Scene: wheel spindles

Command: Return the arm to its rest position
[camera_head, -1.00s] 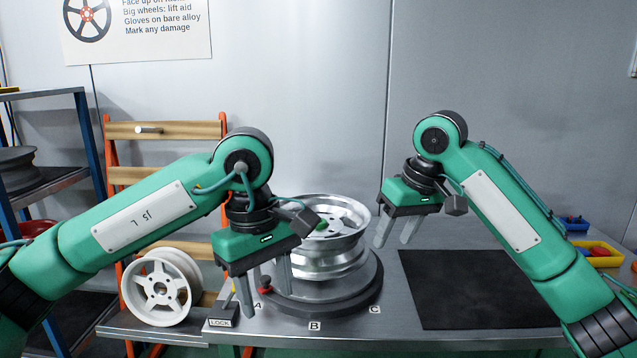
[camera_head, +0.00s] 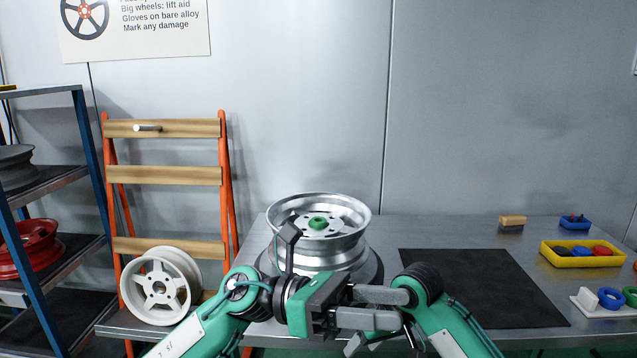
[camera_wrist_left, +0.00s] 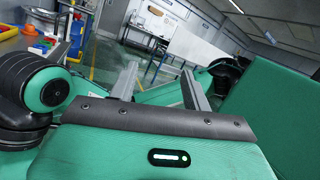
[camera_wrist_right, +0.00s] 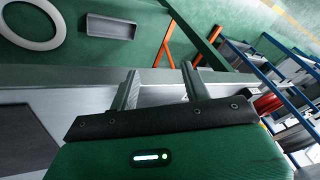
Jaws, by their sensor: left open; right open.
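My left gripper (camera_head: 404,307) is at the bottom centre of the head view, in front of the table, with its fingers pointing right. Its fingers also show in the left wrist view (camera_wrist_left: 159,72), apart with nothing between them. My right arm comes in from the lower right and folds in close behind the left gripper. The right gripper's fingers are hard to make out in the head view; in the right wrist view (camera_wrist_right: 160,76) they are apart and empty. A silver wheel (camera_head: 335,243) with a green centre piece (camera_head: 318,223) lies flat on a dark round base (camera_head: 375,268).
A white wheel (camera_head: 161,286) leans by the orange-framed rack (camera_head: 165,175). A dark mat (camera_head: 480,290) lies bare on the table's right side. Beyond it are a yellow tray (camera_head: 583,262), a small blue bin (camera_head: 575,223) and a brush-like block (camera_head: 512,222). A blue shelf (camera_head: 88,160) stands left.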

